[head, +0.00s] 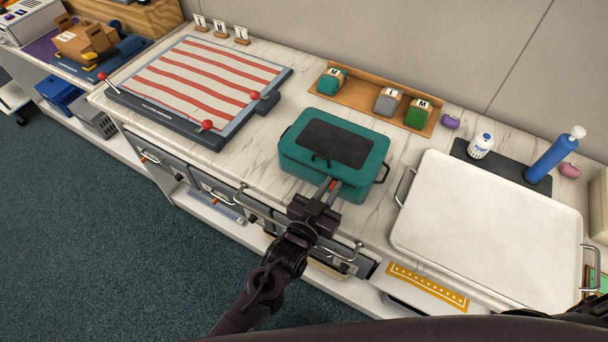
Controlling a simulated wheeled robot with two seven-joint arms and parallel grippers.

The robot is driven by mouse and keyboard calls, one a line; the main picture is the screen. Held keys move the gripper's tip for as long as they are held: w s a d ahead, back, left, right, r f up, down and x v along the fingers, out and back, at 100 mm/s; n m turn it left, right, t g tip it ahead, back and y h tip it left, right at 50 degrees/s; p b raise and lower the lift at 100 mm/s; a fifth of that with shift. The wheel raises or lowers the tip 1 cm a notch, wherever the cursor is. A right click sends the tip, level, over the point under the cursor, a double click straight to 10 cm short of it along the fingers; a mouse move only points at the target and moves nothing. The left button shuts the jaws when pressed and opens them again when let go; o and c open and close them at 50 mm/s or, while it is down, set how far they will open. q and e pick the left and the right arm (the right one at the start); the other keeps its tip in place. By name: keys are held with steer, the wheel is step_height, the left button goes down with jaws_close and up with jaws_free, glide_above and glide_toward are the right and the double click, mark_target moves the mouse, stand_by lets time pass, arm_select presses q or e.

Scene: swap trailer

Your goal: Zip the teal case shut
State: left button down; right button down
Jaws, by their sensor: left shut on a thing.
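The teal case (291,157) lies on the marble-look counter, its lid down and a dark mesh panel (336,143) on top. A small dark loop shows on the top near the front edge, and a dark handle sticks out at the right end. My left gripper (329,185) is at the case's front side, shut on what looks like the zip pull. The fingers mostly hide it, with a small red-orange bit showing between them. I cannot tell how far the zip is closed. My right gripper does not show clearly; only dark parts appear at the lower right edge.
A white tray (490,230) with metal handles stands close on the right. A red-striped board (195,75) with red knobs lies on the left. Behind the case is a wooden tray (360,97) with labelled small pouches. A pump bottle (481,146) and blue bottle (552,158) stand back right.

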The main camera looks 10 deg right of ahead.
mark_target(355, 186)
arm_select(q)
steer(key=shift+s+d, duration=0.7)
steer(key=shift+d, duration=0.25)
steer(key=shift+s+d, duration=0.65)
steer(key=shift+d, duration=0.25)
steer(key=c, duration=1.5)
jaws_free()
steer(key=b+v, duration=0.1)
steer(key=v, duration=0.6)
steer(key=shift+s+a+b, duration=0.2)
steer(key=shift+s+b, duration=0.15)
steer(key=shift+b, duration=0.05)
